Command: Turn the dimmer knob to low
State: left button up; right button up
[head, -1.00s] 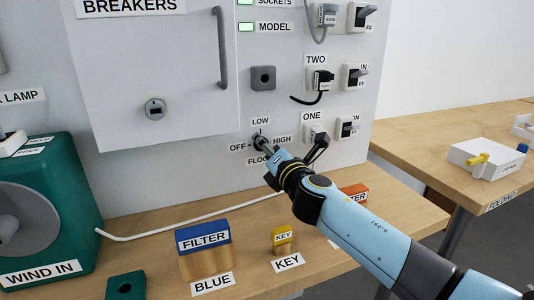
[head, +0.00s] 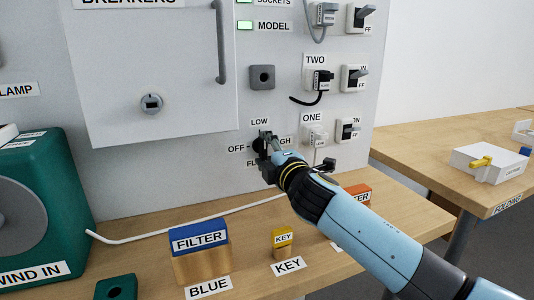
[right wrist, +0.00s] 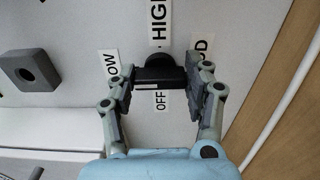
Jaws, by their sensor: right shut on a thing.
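The dimmer knob (head: 257,145) is black and sits on the grey panel amid the LOW, OFF, HIGH and FLOOD labels. My right gripper (head: 266,143) is at the knob and partly hides it. In the right wrist view the knob (right wrist: 160,76) lies between the two fingers of the right gripper (right wrist: 161,78), which is shut on its sides. There the LOW label (right wrist: 110,65) is left of the knob, HIGH above, OFF below. I cannot tell for sure which label the knob points to. My left gripper is not in view.
A grey square fitting (head: 262,77) is above the knob. Sockets and switches are to its right, including a black plug (head: 319,80). The bench below bears a blue-topped filter block (head: 199,250), a yellow key block (head: 282,242) and a white cable (head: 190,218).

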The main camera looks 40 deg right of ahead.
dwell(0.5)
jog(key=o, duration=1.2)
jog(key=shift+s, duration=0.1)
jog(key=v, duration=1.1)
jog(key=shift+s+a, duration=0.15)
jog(key=shift+s, duration=0.25)
jog(key=shift+f, duration=0.1)
